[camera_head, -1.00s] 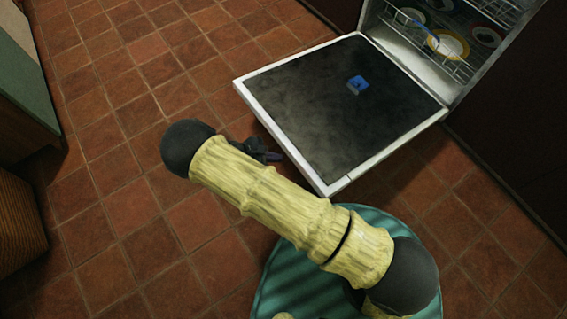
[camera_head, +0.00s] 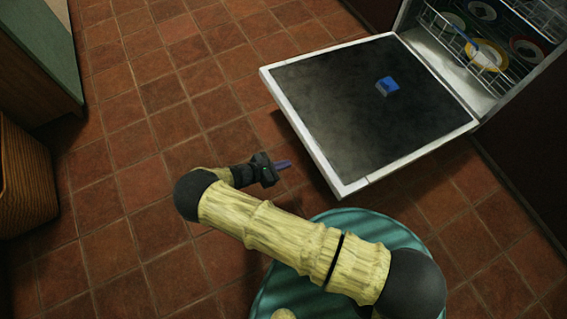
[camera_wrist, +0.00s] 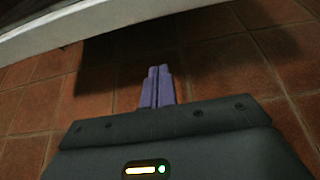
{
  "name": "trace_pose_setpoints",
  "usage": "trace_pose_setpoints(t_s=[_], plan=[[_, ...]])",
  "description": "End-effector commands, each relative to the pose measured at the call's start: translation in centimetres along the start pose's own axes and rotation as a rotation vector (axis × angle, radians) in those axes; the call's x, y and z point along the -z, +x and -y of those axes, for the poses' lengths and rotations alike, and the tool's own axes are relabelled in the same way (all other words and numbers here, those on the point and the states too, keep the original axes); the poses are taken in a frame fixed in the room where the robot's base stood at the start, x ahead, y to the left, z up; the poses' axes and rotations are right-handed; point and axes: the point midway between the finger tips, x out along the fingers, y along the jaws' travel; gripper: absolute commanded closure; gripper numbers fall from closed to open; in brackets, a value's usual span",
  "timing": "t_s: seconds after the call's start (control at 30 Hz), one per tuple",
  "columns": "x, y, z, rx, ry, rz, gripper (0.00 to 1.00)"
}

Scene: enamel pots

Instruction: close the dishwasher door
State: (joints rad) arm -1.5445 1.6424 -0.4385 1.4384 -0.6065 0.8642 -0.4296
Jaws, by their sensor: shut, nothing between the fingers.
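The dishwasher door (camera_head: 330,130) is folded down open in the head view, its dark inner face up with a pale rim. A blue block-like piece (camera_head: 387,86) is on that face. The dishwasher (camera_head: 480,70) stands open at the upper right. My gripper (camera_head: 287,164) is left of the door's free edge, apart from it, with its purple fingers together and empty. In the wrist view the fingers (camera_wrist: 158,87) show shut, below the pale edge of the door (camera_wrist: 90,20), with floor tiles behind.
Racks with plates (camera_head: 484,55) show inside the dishwasher. A wicker-like basket (camera_head: 25,180) and a green-topped cabinet (camera_head: 40,60) stand at the left. The tiled floor (camera_head: 130,150) between them and the door is clear.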

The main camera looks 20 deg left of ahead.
Motion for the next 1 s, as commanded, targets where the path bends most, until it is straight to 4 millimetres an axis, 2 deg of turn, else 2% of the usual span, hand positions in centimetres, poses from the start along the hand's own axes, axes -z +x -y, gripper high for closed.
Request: trace_pose_setpoints(t_s=[0.1, 0.43, 0.5, 0.7, 1.0], plan=[[0.3, 2.4, 0.1, 0.003, 0.001, 0.003, 1.00], [0.3, 8.1, 0.1, 0.002, 0.000, 0.002, 1.00], [-0.9, 7.2, -0.1, 0.000, 0.003, -0.001, 1.00], [-3.0, 6.5, 0.0, 0.000, 0.001, 0.000, 1.00], [-3.8, 6.2, 0.0, 0.000, 0.000, 0.000, 1.00]])
